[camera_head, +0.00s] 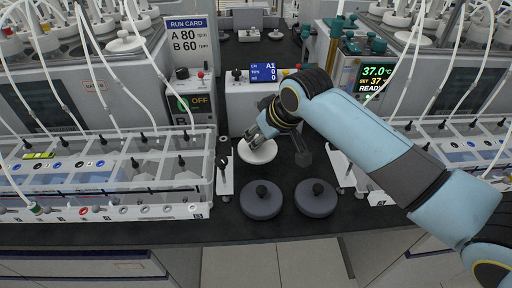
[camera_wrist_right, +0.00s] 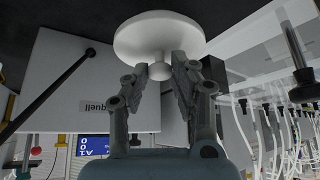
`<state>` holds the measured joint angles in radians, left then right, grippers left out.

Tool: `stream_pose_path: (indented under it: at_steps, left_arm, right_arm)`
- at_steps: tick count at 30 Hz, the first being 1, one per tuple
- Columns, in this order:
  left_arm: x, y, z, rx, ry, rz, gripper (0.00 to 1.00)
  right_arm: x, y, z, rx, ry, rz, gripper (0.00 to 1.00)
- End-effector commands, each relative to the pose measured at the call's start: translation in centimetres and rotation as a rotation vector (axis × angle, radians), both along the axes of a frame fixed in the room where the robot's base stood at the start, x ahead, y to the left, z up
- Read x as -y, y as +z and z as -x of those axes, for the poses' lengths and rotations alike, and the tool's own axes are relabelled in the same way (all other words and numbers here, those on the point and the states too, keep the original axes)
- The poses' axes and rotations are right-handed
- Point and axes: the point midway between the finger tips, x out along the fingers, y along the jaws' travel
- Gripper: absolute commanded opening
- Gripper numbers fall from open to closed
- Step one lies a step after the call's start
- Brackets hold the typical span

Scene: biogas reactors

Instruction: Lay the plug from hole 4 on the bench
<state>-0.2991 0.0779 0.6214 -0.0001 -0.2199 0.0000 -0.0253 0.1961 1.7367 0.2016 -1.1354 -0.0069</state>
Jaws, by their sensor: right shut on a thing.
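A white round plug (camera_head: 257,152) with a small knob shows in the middle of the head view. My right gripper (camera_head: 257,136) comes down to it from above. In the right wrist view the fingers (camera_wrist_right: 161,76) are shut on the knob of the white plug (camera_wrist_right: 160,38), with the disc beyond the fingertips. I cannot tell whether the disc touches the dark bench (camera_head: 225,222) or hangs just above it. No hole number can be read near it. My left gripper is out of view.
Two dark round lids with knobs, left (camera_head: 261,203) and right (camera_head: 316,201), lie on the bench in front of the plug. A clear-walled bath (camera_head: 105,190) stands on the left, another (camera_head: 455,150) on the right. A white device (camera_head: 265,95) stands behind. Thin tubes hang on both sides.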

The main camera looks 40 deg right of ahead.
Motion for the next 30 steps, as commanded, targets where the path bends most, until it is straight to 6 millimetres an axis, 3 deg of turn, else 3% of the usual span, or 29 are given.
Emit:
stream_pose_path:
  at_steps: [5, 15, 26, 27, 30]
  left_arm:
    - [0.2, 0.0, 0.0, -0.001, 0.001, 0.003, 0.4]
    - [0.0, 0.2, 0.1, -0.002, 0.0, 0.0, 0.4]
    - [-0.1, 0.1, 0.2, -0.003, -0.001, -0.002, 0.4]
    - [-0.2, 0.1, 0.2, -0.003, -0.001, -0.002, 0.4]
    - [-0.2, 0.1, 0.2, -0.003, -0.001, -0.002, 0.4]
  right_arm:
    - [0.3, -1.2, -1.9, 0.0, -0.001, -0.001, 0.0]
    - [0.3, -5.1, -2.0, -0.001, 0.0, 0.0, 0.0]
    - [0.3, -5.5, -1.9, 0.0, -0.001, 0.001, 0.0]
    - [0.4, -5.5, -1.9, -0.001, 0.0, 0.001, 0.29]
    - [0.4, -5.5, -1.9, 0.0, 0.0, 0.001, 0.42]
